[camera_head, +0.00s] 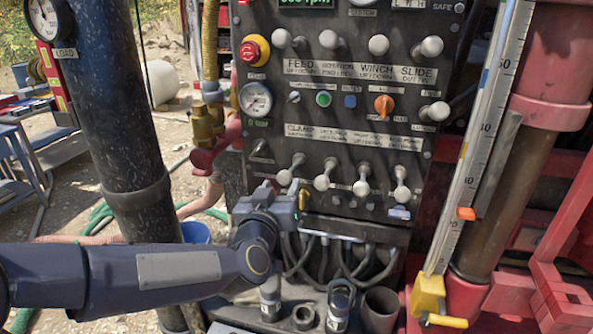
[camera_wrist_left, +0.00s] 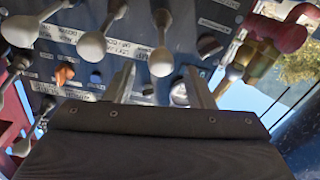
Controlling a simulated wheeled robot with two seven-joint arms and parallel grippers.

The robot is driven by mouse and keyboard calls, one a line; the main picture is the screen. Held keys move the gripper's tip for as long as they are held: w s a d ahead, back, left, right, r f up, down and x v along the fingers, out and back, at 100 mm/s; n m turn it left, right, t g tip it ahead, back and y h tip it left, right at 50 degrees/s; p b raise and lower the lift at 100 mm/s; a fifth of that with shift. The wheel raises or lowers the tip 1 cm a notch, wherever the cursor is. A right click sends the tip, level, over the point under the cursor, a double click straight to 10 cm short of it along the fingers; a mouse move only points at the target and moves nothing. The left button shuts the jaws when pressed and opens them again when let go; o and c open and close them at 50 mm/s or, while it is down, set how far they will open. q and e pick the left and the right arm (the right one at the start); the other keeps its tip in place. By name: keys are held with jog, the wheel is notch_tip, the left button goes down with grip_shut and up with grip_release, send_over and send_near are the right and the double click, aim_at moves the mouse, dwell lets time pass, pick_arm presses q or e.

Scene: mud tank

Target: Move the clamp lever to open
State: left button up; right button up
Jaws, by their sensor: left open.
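The control panel (camera_head: 340,110) is dark, with a white CLAMP label strip (camera_head: 310,132) above its lower row of levers. The leftmost white-knobbed lever of that row, which I take as the clamp lever (camera_head: 285,177), hangs with its knob down and tilted left. My left gripper (camera_head: 287,192) is just below this knob in the head view, and is open. In the left wrist view the panel appears upside down. There a white knob (camera_wrist_left: 160,62) shows between the two open fingers (camera_wrist_left: 160,88); I cannot tell whether they touch it. My right gripper is not in view.
Other white-knobbed levers (camera_head: 323,182) stand close to the right. A red button (camera_head: 250,50), a gauge (camera_head: 256,98) and brass valves (camera_head: 203,125) are at the panel's left. Black hoses (camera_head: 340,255) hang below. A dark vertical pipe (camera_head: 110,110) stands left, near my arm.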

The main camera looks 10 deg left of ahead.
aim_at(287, 173)
pick_arm(q)
jog(key=w+p, duration=0.1)
jog(key=w, duration=0.6)
jog(key=shift+a+p, duration=0.1)
jog(key=shift+p, duration=0.2)
jog(key=shift+s, duration=0.1)
grip_shut()
jog(key=shift+f, duration=0.1)
